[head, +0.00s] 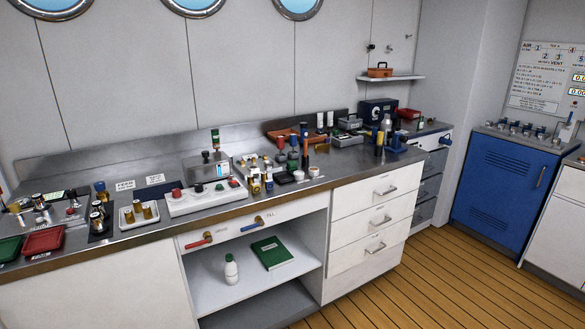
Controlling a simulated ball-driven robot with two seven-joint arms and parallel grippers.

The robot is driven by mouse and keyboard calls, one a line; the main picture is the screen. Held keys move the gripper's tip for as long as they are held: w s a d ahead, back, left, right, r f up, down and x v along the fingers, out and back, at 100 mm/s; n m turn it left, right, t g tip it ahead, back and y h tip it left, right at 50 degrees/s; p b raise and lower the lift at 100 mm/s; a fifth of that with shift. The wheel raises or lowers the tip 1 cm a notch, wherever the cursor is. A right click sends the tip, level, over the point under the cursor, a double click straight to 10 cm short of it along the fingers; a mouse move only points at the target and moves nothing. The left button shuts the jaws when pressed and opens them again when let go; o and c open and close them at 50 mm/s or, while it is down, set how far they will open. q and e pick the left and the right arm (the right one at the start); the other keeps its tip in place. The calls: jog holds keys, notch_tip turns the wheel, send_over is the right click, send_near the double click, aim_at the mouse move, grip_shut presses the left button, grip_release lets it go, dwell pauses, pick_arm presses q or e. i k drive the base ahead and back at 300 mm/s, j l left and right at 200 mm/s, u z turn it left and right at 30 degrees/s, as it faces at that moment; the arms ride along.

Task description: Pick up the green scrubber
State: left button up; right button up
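Neither of my grippers is in view. Several small green things stand on the long steel counter (110,168), and I cannot tell for certain which is the green scrubber. A dark green cylinder (292,161) stands among a crowded group of small canisters at the counter's middle right. A green-topped upright piece (215,138) stands at the back, behind a grey box-like device (207,167). Neighbouring canisters partly hide the lower parts of the group.
Red (43,241) and green (9,248) trays lie at the counter's left end. A white panel with knobs (206,198) lies near the front edge. A white bottle (231,270) and green book (271,253) sit on the shelf below. The wooden floor (420,285) at right is clear.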

aim_at(291, 166)
jog(key=u, duration=0.25)
jog(key=i+l+u, duration=0.3)
jog(key=u, duration=0.2)
jog(key=i+l+u, duration=0.25)
jog(key=l+u, duration=0.25)
